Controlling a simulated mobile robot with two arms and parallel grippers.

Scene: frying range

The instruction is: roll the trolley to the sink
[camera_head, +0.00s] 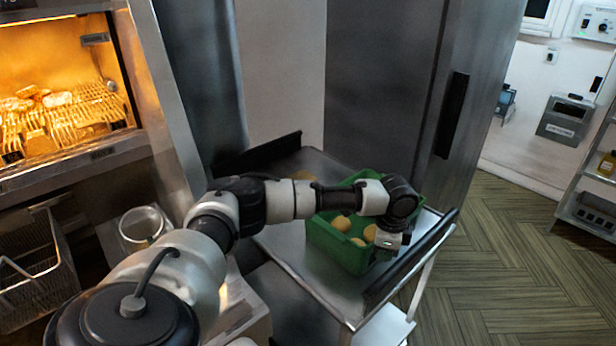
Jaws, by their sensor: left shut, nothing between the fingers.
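The trolley (312,272) is a steel cart with a flat top and dark raised bars at its left and right ends; a lower white shelf shows under its right end. A green crate (345,262) with several round yellowish items stands on its top. My left arm reaches across the trolley from the left. My left gripper (388,242) is shut and empty, over the crate's right side near the trolley's right bar (412,258); I cannot tell whether it touches the crate. My right gripper is not in view. I see no sink.
A lit fryer display (60,115) with food stands at the left, with a wire basket (35,275) below. A tall steel cabinet (385,85) stands behind the trolley. The patterned floor (500,260) at the right is clear up to a shelf rack (590,185).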

